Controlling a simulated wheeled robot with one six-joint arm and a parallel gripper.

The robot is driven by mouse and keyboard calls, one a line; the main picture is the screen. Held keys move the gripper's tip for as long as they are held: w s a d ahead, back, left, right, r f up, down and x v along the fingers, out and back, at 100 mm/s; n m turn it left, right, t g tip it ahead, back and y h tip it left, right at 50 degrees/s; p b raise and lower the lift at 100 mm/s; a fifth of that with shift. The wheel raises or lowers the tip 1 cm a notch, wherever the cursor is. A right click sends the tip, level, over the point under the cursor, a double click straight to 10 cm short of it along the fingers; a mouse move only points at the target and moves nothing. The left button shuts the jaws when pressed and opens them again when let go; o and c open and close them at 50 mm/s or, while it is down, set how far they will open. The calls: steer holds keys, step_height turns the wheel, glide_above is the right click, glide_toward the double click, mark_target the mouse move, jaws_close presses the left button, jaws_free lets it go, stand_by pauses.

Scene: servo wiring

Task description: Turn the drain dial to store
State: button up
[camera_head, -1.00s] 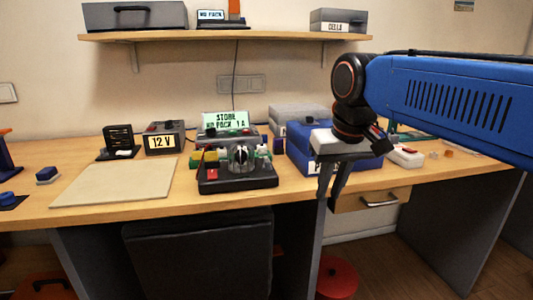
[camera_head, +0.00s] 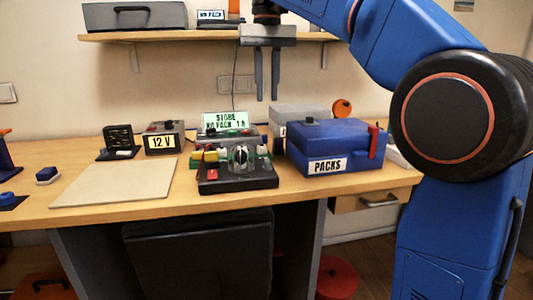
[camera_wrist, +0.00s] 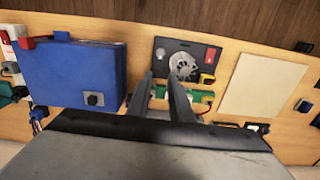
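A black box (camera_head: 237,181) stands on the bench with a round clear part with a dark centre (camera_head: 240,157) and a red switch (camera_head: 212,174). The round part also shows in the wrist view (camera_wrist: 184,66). Behind it is a unit with a lit display (camera_head: 225,122) reading STORE, NO PACK and 1A. I cannot make out a drain label on any dial. My gripper (camera_head: 267,98) points down above the bench behind the black box, its two fingers apart and nothing between them. In the wrist view my gripper's fingertips (camera_wrist: 160,76) lie left of the round part.
A blue PACKS box (camera_head: 338,146) with a red part stands right of the black box, a grey box (camera_head: 290,112) behind it. A 12 V unit (camera_head: 163,140) stands left. A pale mat (camera_head: 115,183) is bare. A shelf (camera_head: 180,37) runs above.

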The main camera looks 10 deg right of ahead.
mark_target(267, 159)
step_height(267, 159, down, 17)
steer(key=shift+f, duration=0.15)
stand_by(0.6)
jaws_close()
